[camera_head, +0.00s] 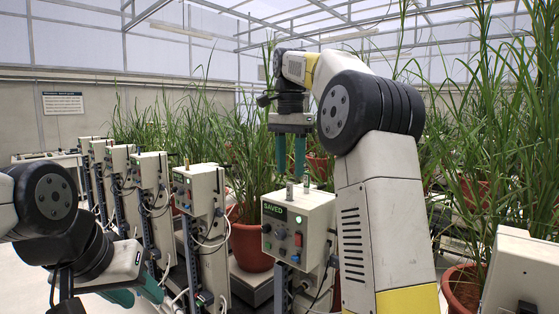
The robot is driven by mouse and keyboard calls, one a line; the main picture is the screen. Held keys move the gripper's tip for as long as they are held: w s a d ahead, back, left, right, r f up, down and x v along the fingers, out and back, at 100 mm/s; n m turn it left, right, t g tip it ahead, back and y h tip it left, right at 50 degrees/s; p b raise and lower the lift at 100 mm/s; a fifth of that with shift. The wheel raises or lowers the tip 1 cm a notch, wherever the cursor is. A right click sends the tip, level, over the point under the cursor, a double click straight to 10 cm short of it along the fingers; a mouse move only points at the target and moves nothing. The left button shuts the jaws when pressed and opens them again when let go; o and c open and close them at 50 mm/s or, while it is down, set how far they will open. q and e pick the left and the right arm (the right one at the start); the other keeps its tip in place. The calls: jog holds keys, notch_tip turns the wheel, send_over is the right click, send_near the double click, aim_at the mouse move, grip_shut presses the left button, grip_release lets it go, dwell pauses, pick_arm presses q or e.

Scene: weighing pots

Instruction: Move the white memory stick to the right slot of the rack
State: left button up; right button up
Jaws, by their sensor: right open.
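My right gripper (291,158) points down with its two teal fingers apart, just above a grey control box (300,238) with a green "SAVED" display. Two small upright pieces, one at the front (290,191) and one behind (306,184), stand on top of this box below the fingertips. I cannot tell whether either is the white memory stick. No rack can be made out for certain. My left gripper (135,292) is low at the bottom left, with teal fingers partly in view, away from the boxes' tops. Its opening is unclear.
Several similar grey boxes on posts run back to the left, with loose cables. One nearby box (197,190) has small upright pieces on top. Potted grasses, including a red-brown pot (251,247), stand close behind. Another pale box (522,275) is at the lower right.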

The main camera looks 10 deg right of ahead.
aim_at(289, 199)
notch_tip(289, 199, down, 7)
jog(key=shift+r, duration=0.15)
jog(key=shift+c, duration=0.4)
grip_shut()
